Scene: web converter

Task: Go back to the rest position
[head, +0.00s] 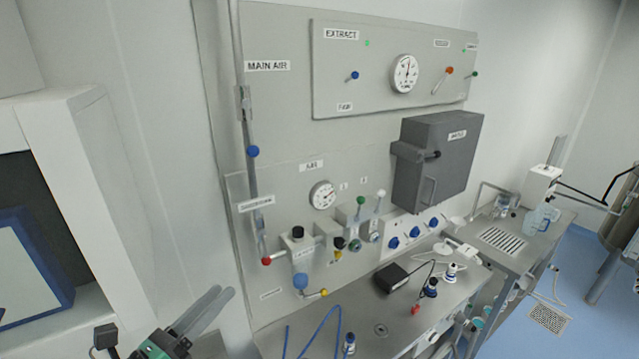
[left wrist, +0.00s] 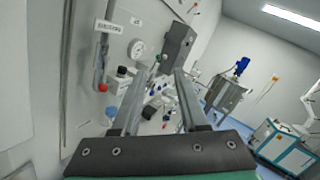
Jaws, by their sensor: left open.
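My left gripper (head: 206,312) shows at the bottom left of the head view, with two grey fingers pointing up and to the right. In the left wrist view my left gripper (left wrist: 160,90) has its two long fingers spread apart, with nothing between them. It is in the air in front of the wall panel (head: 285,140), apart from the valves and the bench. My right gripper is not in either view.
A steel bench (head: 380,330) below the panel carries a black box (head: 391,278), small bottles and a blue tube (head: 325,330). A grey box (head: 435,165) juts from the panel. A white cabinet (head: 75,150) stands at left.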

